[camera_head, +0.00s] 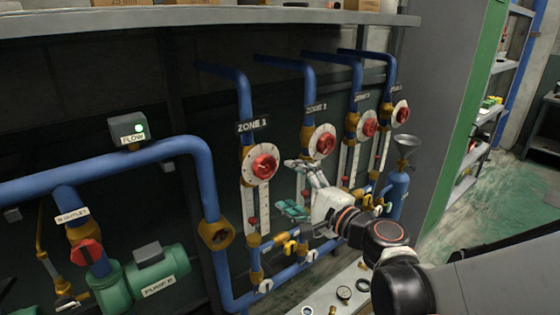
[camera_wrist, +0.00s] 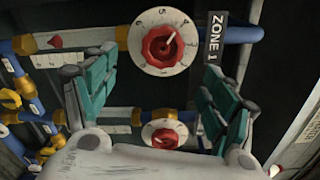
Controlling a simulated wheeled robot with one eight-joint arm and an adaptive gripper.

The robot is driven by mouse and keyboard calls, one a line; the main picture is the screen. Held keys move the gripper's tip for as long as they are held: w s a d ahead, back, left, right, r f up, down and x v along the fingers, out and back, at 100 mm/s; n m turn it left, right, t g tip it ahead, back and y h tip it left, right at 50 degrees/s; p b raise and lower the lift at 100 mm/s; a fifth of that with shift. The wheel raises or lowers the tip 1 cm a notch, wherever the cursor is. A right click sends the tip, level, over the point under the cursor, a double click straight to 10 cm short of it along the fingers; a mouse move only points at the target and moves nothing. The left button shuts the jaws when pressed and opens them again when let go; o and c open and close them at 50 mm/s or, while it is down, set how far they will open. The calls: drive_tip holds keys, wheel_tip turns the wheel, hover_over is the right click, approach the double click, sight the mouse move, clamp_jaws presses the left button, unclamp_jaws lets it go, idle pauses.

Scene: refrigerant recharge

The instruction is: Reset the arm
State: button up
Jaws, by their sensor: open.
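My gripper (camera_head: 293,188) is open and empty in front of the pipe wall, to the right of the ZONE 1 valve. Its teal-padded fingers also show spread apart in the wrist view (camera_wrist: 158,72). The ZONE 1 valve has a red knob (camera_head: 264,164) on a white numbered dial. In the wrist view this red knob (camera_wrist: 160,45) appears between and beyond the fingers, with nothing held. My arm (camera_head: 385,232) reaches in from the lower right.
More red valve knobs (camera_head: 325,142) line blue pipes to the right. A blue cylinder (camera_head: 395,190) with a funnel stands near my arm. A green pump (camera_head: 155,275) is at lower left, with a flow box (camera_head: 128,131) above. Green floor (camera_head: 490,190) is open at right.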

drive_tip(key=s+d+f+n+g+h, duration=0.2)
drive_tip(key=s+f+n+g+h, duration=0.25)
drive_tip(key=s+n, duration=0.55)
drive_tip(key=s+d+f+n+g+h, duration=0.3)
drive_tip(key=s+d+n+h, duration=0.1)
drive_tip(key=s+d, duration=0.7)
drive_tip(key=shift+s+h, duration=0.3)
drive_tip(key=shift+h, duration=0.45)
drive_tip(key=n+t+y+p, duration=0.4)
drive_tip(key=n+y+p, duration=0.1)
drive_tip(key=n+y, duration=0.2)
approach(267, 169)
drive_tip(key=shift+y, duration=0.3)
drive_tip(key=b+x, duration=0.2)
drive_tip(key=x, duration=0.3)
drive_tip(key=b+x, duration=0.2)
drive_tip(key=x, duration=0.3)
drive_tip(key=shift+w+f, duration=0.35)
drive_tip(key=shift+w, duration=0.05)
